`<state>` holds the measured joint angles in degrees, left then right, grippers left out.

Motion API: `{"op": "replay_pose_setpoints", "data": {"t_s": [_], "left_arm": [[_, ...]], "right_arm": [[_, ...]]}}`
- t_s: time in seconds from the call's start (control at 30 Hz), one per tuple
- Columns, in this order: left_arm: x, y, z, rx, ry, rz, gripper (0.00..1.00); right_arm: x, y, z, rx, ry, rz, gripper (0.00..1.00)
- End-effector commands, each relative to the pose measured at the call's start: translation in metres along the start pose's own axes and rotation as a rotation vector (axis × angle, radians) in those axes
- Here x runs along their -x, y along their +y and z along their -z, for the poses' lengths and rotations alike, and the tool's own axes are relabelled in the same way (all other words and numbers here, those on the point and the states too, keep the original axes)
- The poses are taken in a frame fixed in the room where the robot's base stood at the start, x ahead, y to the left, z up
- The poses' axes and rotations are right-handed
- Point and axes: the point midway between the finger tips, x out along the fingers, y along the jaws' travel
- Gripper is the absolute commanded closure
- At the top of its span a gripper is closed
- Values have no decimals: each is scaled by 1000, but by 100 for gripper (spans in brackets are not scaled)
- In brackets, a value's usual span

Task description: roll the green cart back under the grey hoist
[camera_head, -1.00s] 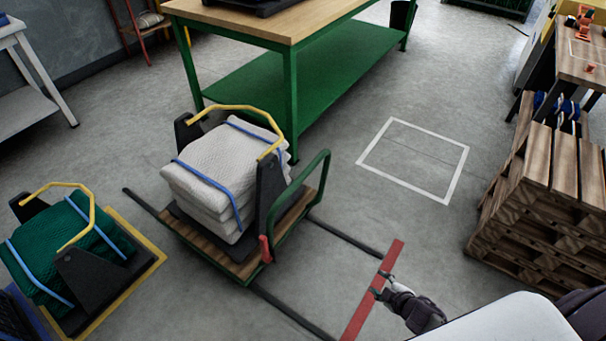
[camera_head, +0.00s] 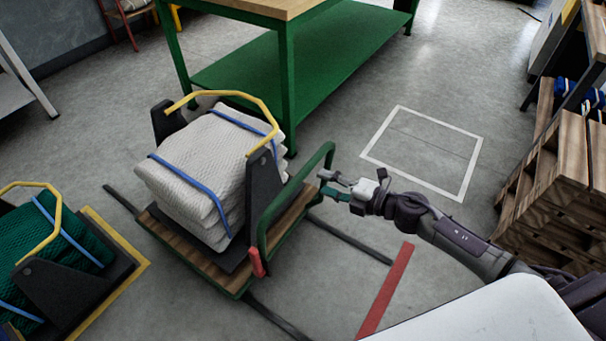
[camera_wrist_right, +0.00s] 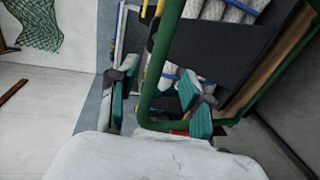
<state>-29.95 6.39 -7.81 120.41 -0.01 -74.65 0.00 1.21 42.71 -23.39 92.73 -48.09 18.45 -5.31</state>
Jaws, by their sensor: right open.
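The green cart (camera_head: 215,272) stands on two dark floor tracks, with a wooden deck and a green tube handle (camera_head: 327,152) on its right side. It carries a stack of white netting (camera_head: 195,175) with blue straps, between dark end plates under a yellow bar. A red part (camera_head: 256,262) sits low at the handle's side. My right gripper (camera_head: 326,184) is open just right of the handle. In the right wrist view, the handle tube (camera_wrist_right: 165,55) shows between the spread fingers (camera_wrist_right: 157,98); contact cannot be told. I cannot make out the grey hoist. My left gripper is not in view.
A red floor strip (camera_head: 388,288) crosses near the tracks' right end. A second load of green netting (camera_head: 60,235) stands left on a yellow-edged base. A green workbench (camera_head: 287,75) stands behind, wooden pallets (camera_head: 560,190) at right. The white-outlined floor square (camera_head: 425,150) is empty.

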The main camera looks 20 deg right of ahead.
Motion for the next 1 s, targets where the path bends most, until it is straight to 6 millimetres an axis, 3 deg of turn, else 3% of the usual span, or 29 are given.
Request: {"op": "replay_pose_setpoints", "data": {"t_s": [0.1, 0.33, 0.5, 0.8, 1.0], "left_arm": [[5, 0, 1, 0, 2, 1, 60], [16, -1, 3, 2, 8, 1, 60], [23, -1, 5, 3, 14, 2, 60], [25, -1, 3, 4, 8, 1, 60], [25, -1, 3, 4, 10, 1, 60]], "right_arm": [[-28, 1, -1, 1, -2, -4, 50], [-65, -1, -1, -3, -3, -2, 50], [-78, 0, -1, -1, -2, 0, 50], [-79, 0, -1, -2, -2, 0, 50], [-79, 0, -1, -2, -2, 0, 82]]}}
